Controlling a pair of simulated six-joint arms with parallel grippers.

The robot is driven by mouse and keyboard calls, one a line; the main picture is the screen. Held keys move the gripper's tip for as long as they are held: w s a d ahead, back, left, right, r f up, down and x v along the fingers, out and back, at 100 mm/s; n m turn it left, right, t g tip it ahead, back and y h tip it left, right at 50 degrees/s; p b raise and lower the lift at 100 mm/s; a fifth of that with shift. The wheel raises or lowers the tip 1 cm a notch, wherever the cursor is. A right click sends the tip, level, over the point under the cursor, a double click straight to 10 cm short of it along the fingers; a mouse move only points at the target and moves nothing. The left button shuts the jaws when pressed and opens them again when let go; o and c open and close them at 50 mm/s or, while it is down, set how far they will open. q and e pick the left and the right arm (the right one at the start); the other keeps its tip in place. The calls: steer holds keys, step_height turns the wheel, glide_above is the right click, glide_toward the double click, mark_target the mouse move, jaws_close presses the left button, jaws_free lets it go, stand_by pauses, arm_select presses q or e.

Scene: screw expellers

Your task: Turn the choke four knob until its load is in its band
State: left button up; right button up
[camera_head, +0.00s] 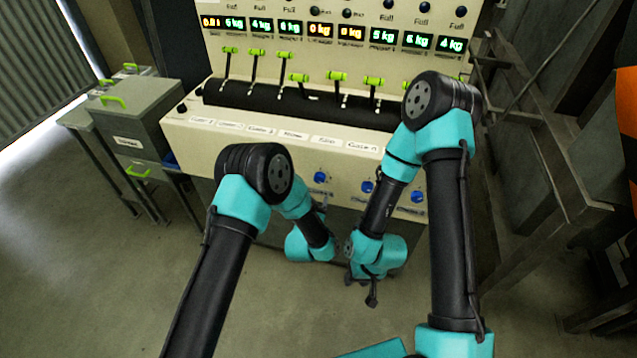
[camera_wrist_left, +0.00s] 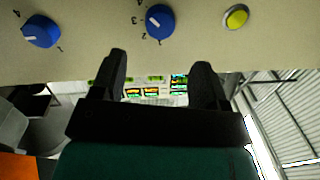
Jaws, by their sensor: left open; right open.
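Three blue choke knobs (camera_head: 319,177) (camera_head: 367,187) (camera_head: 417,196) sit on the lower front of the cream machine (camera_head: 343,145); their labels are too small to read, so I cannot tell which is choke four. In the left wrist view, a blue knob (camera_wrist_left: 160,21) with numbers around it is just beyond my left gripper (camera_wrist_left: 160,59), which is open and empty, apart from it. A second blue knob (camera_wrist_left: 42,31) is at the far left. In the head view the left gripper is mostly hidden by its wrist. My right gripper (camera_head: 371,294) is open, low in front of the machine.
Load displays (camera_head: 320,30) glow along the machine's top, some green, some orange. Several green-handled levers (camera_head: 299,77) stand below. A yellow button (camera_wrist_left: 236,18) is right of the knobs in the wrist view. A grey bin (camera_head: 128,118) stands left; metal frames (camera_head: 540,150) stand right.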

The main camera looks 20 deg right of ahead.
mark_target(319, 180)
arm_select(q)
steer(key=x, duration=0.8)
steer(key=shift+w, duration=0.1)
steer(key=c, duration=0.9)
